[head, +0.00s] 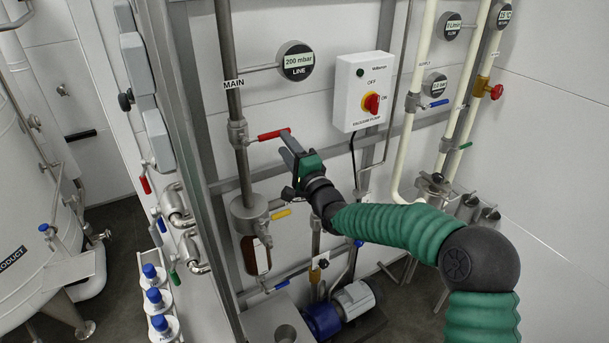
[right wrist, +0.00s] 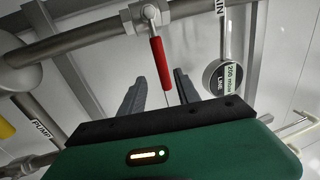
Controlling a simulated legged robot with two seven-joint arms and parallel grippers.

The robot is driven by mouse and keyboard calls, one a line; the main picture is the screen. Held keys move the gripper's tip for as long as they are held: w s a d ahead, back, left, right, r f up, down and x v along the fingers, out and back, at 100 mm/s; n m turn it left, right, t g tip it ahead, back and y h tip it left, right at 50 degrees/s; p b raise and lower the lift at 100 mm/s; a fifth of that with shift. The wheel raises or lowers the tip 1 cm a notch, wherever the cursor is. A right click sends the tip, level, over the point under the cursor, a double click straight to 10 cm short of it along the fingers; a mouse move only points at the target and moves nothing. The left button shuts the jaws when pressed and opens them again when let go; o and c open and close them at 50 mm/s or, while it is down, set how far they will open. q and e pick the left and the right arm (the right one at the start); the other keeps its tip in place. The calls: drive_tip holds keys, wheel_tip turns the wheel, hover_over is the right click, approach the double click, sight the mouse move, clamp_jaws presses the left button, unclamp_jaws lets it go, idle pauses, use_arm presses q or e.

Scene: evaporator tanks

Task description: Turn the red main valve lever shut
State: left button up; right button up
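The red main valve lever (head: 273,134) points sideways to the right from its valve body (head: 238,132) on the vertical pipe labelled MAIN. In the right wrist view the red lever (right wrist: 160,68) hangs from the valve, its free end between the fingertips in the picture. My right gripper (head: 288,147) is just below and right of the lever's free end. In the wrist view its two fingers (right wrist: 161,77) are spread apart, with a gap on both sides of the lever; I cannot tell if either touches it. My left gripper is not in view.
A LINE gauge (head: 296,61) reading 200 mbar sits above right of the lever. A vacuum pump switch box (head: 366,90) is on the wall to the right. A yellow-handled valve (head: 281,214) and a steel vessel (head: 248,213) are below. Metal frame posts stand left.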

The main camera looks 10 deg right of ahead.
drive_tip(key=b+v, duration=0.2)
drive_tip(key=v, duration=1)
drive_tip(key=shift+w+d, duration=0.15)
drive_tip(key=shift+d, duration=0.15)
drive_tip(key=shift+a+f, duration=0.1)
drive_tip(key=shift+f, duration=0.05)
drive_tip(key=s+d+f+n+g+h, duration=0.15)
drive_tip(key=s+f+n+g, duration=0.25)
drive_tip(key=f, duration=0.5)
drive_tip(key=s+f+n+g+h, duration=0.3)
drive_tip(key=s+f+g, duration=0.15)
drive_tip(key=f, duration=0.45)
drive_tip(key=s+d+f+n+g+h, duration=0.1)
drive_tip(key=s+d+f+n+g, duration=0.1)
drive_tip(key=s, duration=0.9)
drive_tip(key=s+d+f+n+g, duration=0.2)
drive_tip(key=s+f+n+g, duration=0.3)
drive_tip(key=s, duration=0.6)
wheel_tip(320, 180, down, 2)
drive_tip(key=shift+s+f+n+g+h, duration=0.1)
drive_tip(key=shift+s+n+g+h, duration=0.1)
drive_tip(key=shift+n+g+h, duration=0.25)
drive_tip(key=shift+s+a, duration=0.1)
